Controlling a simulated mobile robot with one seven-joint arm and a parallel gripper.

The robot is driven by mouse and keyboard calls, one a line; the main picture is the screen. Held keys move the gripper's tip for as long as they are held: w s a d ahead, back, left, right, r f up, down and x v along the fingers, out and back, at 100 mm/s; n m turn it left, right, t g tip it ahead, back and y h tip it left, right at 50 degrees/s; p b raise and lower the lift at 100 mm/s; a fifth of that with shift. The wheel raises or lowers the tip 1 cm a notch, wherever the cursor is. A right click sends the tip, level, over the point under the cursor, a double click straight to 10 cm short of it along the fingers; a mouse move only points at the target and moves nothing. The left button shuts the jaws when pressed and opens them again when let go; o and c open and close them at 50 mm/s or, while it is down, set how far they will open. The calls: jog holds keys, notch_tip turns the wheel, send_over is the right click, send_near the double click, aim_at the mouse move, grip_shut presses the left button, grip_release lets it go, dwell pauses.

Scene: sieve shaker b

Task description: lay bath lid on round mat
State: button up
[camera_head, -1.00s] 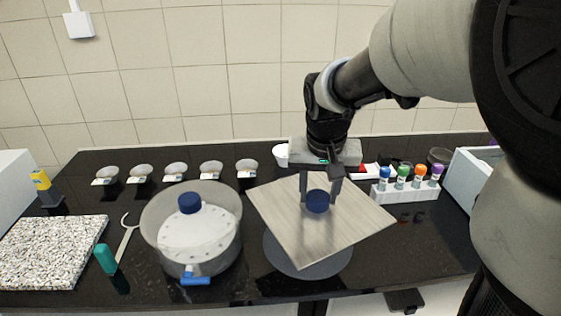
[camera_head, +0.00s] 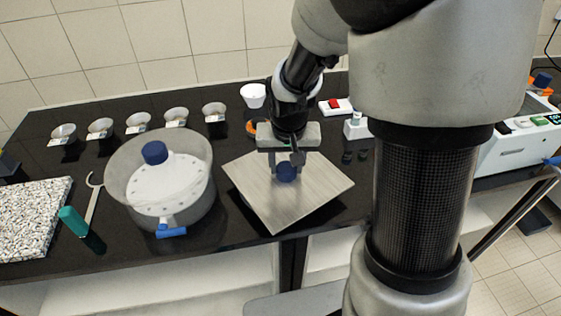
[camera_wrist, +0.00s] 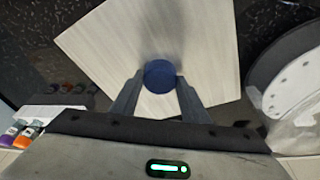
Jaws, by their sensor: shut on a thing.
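The bath lid (camera_head: 297,207) is a flat, square, pale metal-grey plate with a round blue knob (camera_head: 287,173) at its middle. My gripper (camera_head: 284,162) points down from above and is shut on the knob. The wrist view shows the lid (camera_wrist: 190,35) with the knob between my two fingers (camera_wrist: 160,84). The round mat cannot be made out now; the lid seems to cover it. I cannot tell whether the lid's underside touches the mat or hangs just above it.
A clear round pot (camera_head: 194,205) with a white, blue-knobbed inner lid stands close left of the lid. Small weighing dishes (camera_head: 139,123) line the back left. A speckled slab (camera_head: 30,215), a teal-handled tool (camera_head: 73,222) and the counter's front edge are nearby.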

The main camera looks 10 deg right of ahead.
aim_at(286, 177)
jog(key=shift+f, duration=2.15)
jog(key=shift+f+b, duration=0.15)
jog(key=shift+b, duration=0.25)
jog(key=o, duration=1.4)
